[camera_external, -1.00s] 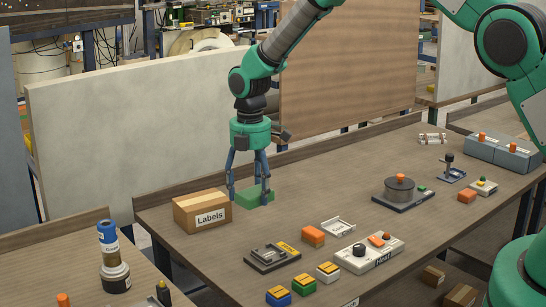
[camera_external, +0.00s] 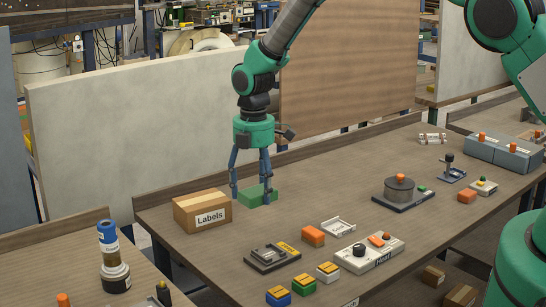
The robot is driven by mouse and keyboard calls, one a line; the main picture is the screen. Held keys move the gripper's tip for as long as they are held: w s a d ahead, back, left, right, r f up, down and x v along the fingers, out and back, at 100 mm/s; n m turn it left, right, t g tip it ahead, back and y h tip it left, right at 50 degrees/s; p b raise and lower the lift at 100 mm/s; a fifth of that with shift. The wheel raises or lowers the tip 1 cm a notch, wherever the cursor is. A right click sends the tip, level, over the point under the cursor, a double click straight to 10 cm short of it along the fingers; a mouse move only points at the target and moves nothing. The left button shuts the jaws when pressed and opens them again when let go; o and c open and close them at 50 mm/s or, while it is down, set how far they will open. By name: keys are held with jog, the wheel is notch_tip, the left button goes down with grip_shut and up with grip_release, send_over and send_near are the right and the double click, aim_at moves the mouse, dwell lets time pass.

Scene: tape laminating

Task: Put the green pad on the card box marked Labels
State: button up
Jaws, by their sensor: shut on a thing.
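The green pad (camera_external: 258,197) is a flat green block at the back left of the table, right of the card box. The card box (camera_external: 203,213) is brown, with a white sign reading Labels on its front. My gripper (camera_external: 252,198) points straight down with a finger at each side of the pad and is shut on it. The pad is at or very near the table top; whether it is clear of the surface I cannot tell. The top of the card box is bare.
A grey device (camera_external: 273,257) with a yellow label, an orange block (camera_external: 313,235) and a white Heat unit (camera_external: 369,252) lie in front. A round grey device (camera_external: 400,192) stands to the right. A low ledge runs along the table's back edge.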

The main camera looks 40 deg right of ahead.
jog(key=shift+w, duration=0.1)
jog(key=p, duration=0.2)
send_over(214, 199)
jog(key=shift+w+f, duration=0.15)
jog(key=shift+f, duration=0.6)
jog(key=shift+f+p, duration=0.35)
jog(key=shift+f, duration=1.35)
jog(key=shift+f, duration=0.15)
jog(key=o, duration=1.1)
jog(key=shift+r, duration=0.2)
